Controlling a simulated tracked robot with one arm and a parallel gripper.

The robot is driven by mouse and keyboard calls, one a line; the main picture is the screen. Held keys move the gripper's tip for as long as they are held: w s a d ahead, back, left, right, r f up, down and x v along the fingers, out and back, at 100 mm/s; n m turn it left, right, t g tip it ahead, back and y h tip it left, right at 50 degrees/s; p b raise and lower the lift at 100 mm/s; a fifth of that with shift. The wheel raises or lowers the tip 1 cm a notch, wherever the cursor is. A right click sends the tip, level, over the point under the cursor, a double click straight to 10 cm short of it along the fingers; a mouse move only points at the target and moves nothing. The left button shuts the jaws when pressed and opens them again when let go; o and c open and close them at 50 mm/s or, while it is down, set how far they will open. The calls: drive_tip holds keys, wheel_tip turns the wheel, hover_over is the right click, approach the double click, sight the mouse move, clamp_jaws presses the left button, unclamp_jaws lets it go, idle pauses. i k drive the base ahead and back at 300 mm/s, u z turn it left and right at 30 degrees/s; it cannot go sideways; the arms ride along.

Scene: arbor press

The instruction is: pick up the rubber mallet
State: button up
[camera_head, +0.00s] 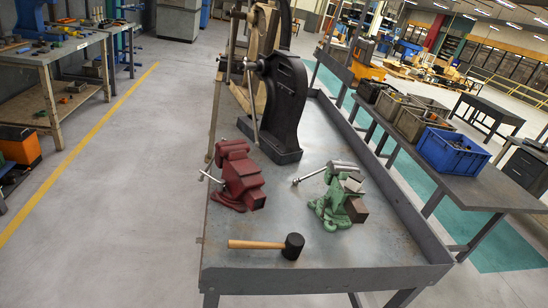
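The rubber mallet (268,245) lies on its side near the front edge of the grey metal workbench (380,258). Its light wooden handle points left and its black head is at the right. Nothing covers it and nothing touches it. My gripper is not visible in the camera view, so its state and its place relative to the mallet do not show.
A red vise (239,178) and a green vise (338,203) stand behind the mallet. A black arbor press (284,105) stands farther back. The bench has a raised rim. A side table at right holds a blue crate (452,150).

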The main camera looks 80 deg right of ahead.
sight(295, 242)
drive_tip(key=z, duration=0.45)
drive_tip(key=i, duration=0.85)
drive_tip(key=z, duration=0.65)
drive_tip(key=k, duration=0.85)
drive_tip(key=z, duration=0.2)
drive_tip(key=i, duration=0.85)
drive_tip(key=u, duration=0.1)
